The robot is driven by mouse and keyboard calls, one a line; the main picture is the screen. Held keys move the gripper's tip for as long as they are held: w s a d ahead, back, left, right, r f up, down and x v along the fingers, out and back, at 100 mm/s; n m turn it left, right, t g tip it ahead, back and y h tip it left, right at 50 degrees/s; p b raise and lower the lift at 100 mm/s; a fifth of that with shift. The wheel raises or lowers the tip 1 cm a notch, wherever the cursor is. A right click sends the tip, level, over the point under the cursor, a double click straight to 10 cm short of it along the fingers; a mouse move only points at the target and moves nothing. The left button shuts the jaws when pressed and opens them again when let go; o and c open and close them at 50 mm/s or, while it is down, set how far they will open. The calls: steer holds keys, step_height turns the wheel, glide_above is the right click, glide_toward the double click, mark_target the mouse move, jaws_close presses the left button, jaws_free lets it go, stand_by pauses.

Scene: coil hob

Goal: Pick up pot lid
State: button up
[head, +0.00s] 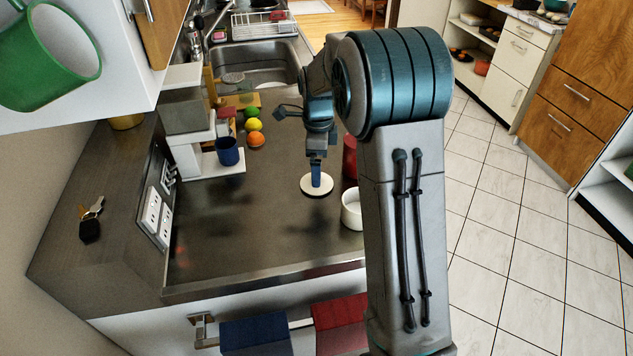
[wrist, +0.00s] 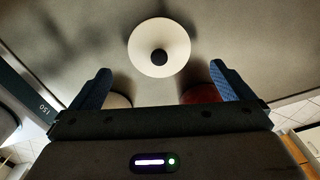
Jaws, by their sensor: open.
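The pot lid (head: 316,185) is a small white disc lying on the dark countertop. In the wrist view the pot lid (wrist: 159,46) shows whole, with a dark round knob at its middle. My gripper (head: 318,172) points down over the lid in the head view, and its finger hides part of the lid. In the wrist view my gripper (wrist: 155,85) has its two blue fingers wide apart with nothing between them. The lid lies beyond the fingertips in that view. Whether a finger touches the lid I cannot tell.
A coffee machine with a blue mug (head: 227,151) stands left. Fruit (head: 254,131) lies behind.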

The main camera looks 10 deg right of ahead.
step_height(320, 180, down, 5)
steer(key=shift+f+p, duration=0.1)
steer(key=shift+p, duration=0.4)
steer(key=c, duration=1)
